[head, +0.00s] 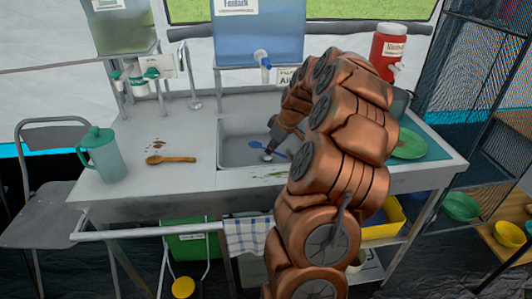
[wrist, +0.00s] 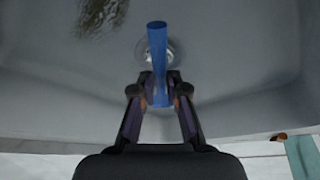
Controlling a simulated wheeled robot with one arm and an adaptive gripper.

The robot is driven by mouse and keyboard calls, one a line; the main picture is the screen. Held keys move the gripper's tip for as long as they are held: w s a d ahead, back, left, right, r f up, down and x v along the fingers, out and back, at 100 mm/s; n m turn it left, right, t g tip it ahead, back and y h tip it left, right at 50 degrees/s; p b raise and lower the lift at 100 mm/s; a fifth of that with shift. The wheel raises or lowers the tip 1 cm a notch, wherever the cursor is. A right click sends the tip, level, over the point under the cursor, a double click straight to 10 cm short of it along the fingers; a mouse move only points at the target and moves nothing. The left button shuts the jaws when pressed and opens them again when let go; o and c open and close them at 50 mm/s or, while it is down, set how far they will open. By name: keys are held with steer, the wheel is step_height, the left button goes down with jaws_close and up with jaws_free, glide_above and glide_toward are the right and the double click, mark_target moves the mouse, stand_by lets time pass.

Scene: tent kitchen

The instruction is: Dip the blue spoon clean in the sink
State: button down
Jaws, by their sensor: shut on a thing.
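The blue spoon (wrist: 157,50) is gripped by its handle between the fingers of my gripper (wrist: 155,93) in the wrist view. Its blue also shows in the head view (head: 256,144), inside the sink. The grey sink (head: 233,157) is set into the counter, and its drain (wrist: 147,53) shows behind the spoon in the wrist view. My gripper (head: 268,154) reaches down into the basin, partly hidden by my arm. I cannot tell whether the spoon touches the sink floor.
A green plate (head: 408,144) lies to the right. Dark smears (wrist: 101,14) show in the basin.

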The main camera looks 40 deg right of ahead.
step_height(320, 180, up, 11)
steer(key=p, duration=0.1)
steer(key=shift+p, duration=0.4)
stand_by(0.9)
stand_by(2.0)
steer(key=shift+r+p, duration=0.4)
steer(key=shift+r, duration=1.65)
